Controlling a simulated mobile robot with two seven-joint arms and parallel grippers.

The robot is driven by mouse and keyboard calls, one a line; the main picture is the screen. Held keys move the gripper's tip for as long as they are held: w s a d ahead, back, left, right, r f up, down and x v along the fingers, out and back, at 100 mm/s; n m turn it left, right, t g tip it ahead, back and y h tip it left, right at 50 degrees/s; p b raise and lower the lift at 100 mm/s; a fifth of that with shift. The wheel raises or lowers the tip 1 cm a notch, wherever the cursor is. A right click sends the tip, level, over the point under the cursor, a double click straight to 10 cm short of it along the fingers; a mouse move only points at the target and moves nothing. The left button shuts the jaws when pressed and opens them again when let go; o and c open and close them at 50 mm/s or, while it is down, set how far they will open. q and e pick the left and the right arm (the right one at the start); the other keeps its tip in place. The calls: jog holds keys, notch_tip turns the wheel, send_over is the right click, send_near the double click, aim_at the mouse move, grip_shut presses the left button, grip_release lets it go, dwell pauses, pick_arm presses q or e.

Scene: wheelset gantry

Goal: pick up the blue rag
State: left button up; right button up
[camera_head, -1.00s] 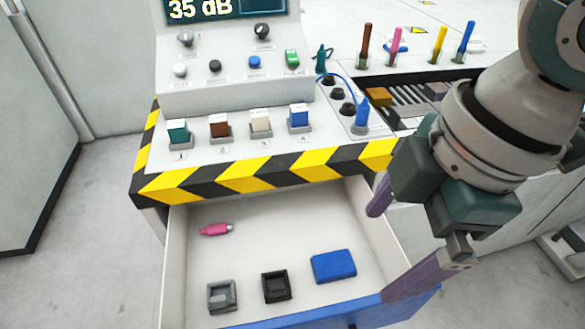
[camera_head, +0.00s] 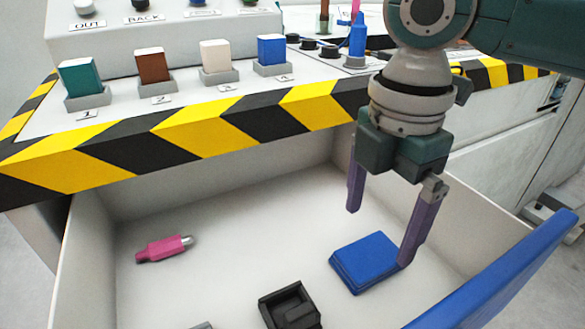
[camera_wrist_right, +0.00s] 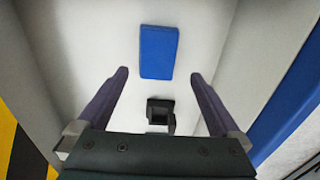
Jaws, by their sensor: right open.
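The blue rag (camera_head: 364,262) is a flat folded block lying on the floor of the open drawer, towards its right side. It also shows in the right wrist view (camera_wrist_right: 158,52), ahead of the fingertips. My right gripper (camera_head: 378,238) is open and empty, pointing down over the drawer by the rag. One purple finger overlaps the rag's right edge in the head view; whether it touches cannot be told. In the right wrist view the two fingers (camera_wrist_right: 159,75) stand wide apart, with the rag between their lines and beyond the tips. My left gripper is not in view.
The drawer (camera_head: 90,262) has pale walls and a blue front (camera_head: 510,275). A black square holder (camera_head: 289,305) lies near the rag, and a pink bottle-like item (camera_head: 163,249) lies at left. The striped console edge (camera_head: 210,135) overhangs the drawer's back.

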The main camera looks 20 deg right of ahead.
aim_at(366, 255)
jog(key=f+b, duration=0.1)
jog(key=f, duration=0.1)
jog(key=f+b, duration=0.1)
jog(key=f, duration=0.1)
jog(key=f+b, duration=0.2)
jog(key=f, duration=0.1)
jog(key=shift+w, duration=0.25)
jog(key=shift+r, duration=0.1)
jog(key=shift+c, duration=0.2)
jog(key=shift+c, duration=0.7)
jog(key=c, duration=1.1)
